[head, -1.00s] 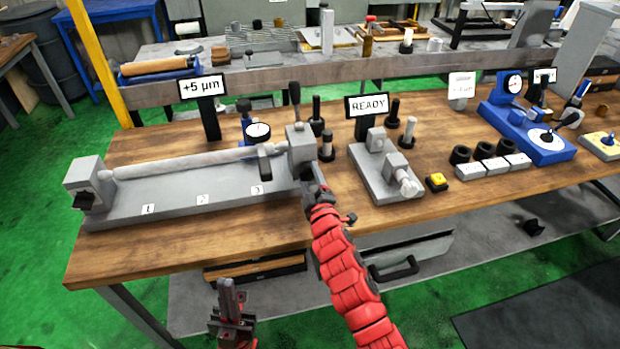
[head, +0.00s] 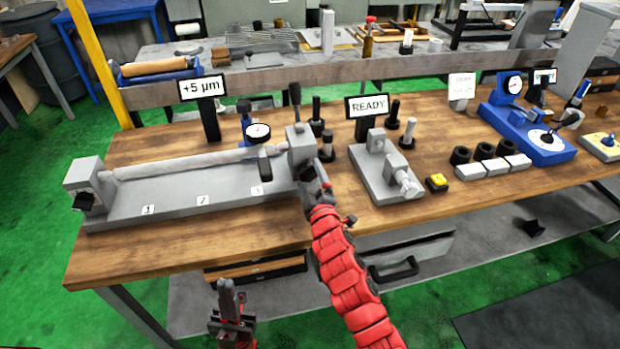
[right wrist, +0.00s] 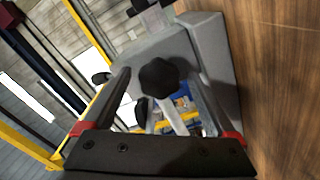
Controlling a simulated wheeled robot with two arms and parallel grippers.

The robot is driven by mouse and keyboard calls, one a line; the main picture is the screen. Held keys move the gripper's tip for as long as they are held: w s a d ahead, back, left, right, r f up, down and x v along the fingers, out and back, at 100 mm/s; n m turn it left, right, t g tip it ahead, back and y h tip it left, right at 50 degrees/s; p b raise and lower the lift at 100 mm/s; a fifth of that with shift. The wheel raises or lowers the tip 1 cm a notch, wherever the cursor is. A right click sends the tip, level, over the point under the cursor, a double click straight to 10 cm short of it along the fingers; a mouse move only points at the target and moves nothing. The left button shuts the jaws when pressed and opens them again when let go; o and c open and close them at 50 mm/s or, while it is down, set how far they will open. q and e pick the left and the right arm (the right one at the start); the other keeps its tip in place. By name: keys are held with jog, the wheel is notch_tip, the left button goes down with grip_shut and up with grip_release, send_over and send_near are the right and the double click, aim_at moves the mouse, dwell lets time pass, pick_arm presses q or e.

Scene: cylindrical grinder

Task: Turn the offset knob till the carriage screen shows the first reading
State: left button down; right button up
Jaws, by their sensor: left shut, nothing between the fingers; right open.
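The carriage screen (head: 201,87) stands on a dark post behind the long grey fixture (head: 185,205) and reads "+5 µm". My right gripper (head: 313,182) is at the grey end block (head: 301,150) on the right of that fixture. In the right wrist view a black lobed knob (right wrist: 158,77) on a grey stem lies between the open fingers of my right gripper (right wrist: 168,88). I cannot see the fingers touching it. The knob is mostly hidden by the gripper in the head view. My left gripper (head: 228,292) is shut and empty, in front of the table.
A dial gauge (head: 258,131) stands behind the long bar. Another black knob (head: 84,201) is at the fixture's left end. A "READY" sign (head: 367,105) stands behind a small grey device (head: 383,172); a yellow button (head: 437,182) is beside it. The front table strip (head: 180,245) is clear.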

jog(key=shift+s, duration=0.1)
jog(key=shift+s+d+f, duration=0.15)
jog(key=shift+s, duration=0.1)
jog(key=b+v, duration=0.2)
jog(key=v, duration=1.4)
jog(key=shift+s+b, duration=0.35)
jog(key=shift+w+d+r, duration=0.1)
jog(key=shift+r, duration=0.1)
